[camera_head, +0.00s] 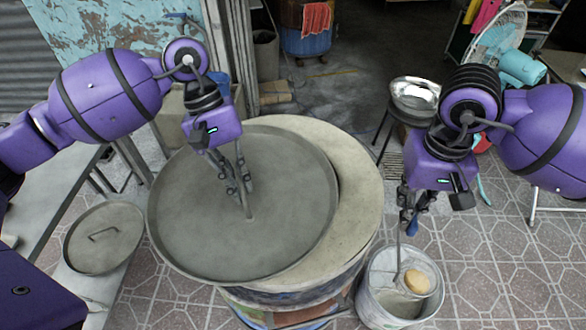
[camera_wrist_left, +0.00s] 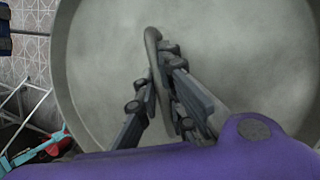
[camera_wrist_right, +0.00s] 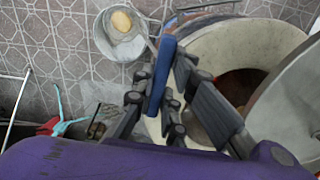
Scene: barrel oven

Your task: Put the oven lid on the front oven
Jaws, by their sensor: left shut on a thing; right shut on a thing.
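A large round grey oven lid (camera_head: 200,225) is over the left part of the pale-rimmed front oven (camera_head: 357,190), shifted left so the oven's right rim is bare. My left gripper (camera_head: 240,188) is shut on the lid's handle, which also shows in the left wrist view (camera_wrist_left: 152,60). In the right wrist view, the oven's dark opening (camera_wrist_right: 238,88) shows beside the lid's edge (camera_wrist_right: 292,105). I cannot tell whether the lid touches the rim. My right gripper (camera_head: 408,212) is shut on a blue-handled tool (camera_wrist_right: 161,75) and is right of the oven, above a bucket.
The pale bucket (camera_head: 372,305) stands on the tiles right of the oven, with a round yellowish thing (camera_head: 417,281) at its top. A smaller round lid (camera_head: 85,250) with a handle lies at left. A metal bowl (camera_head: 415,92) stands behind my right arm. A fan (camera_head: 497,42) is at back right.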

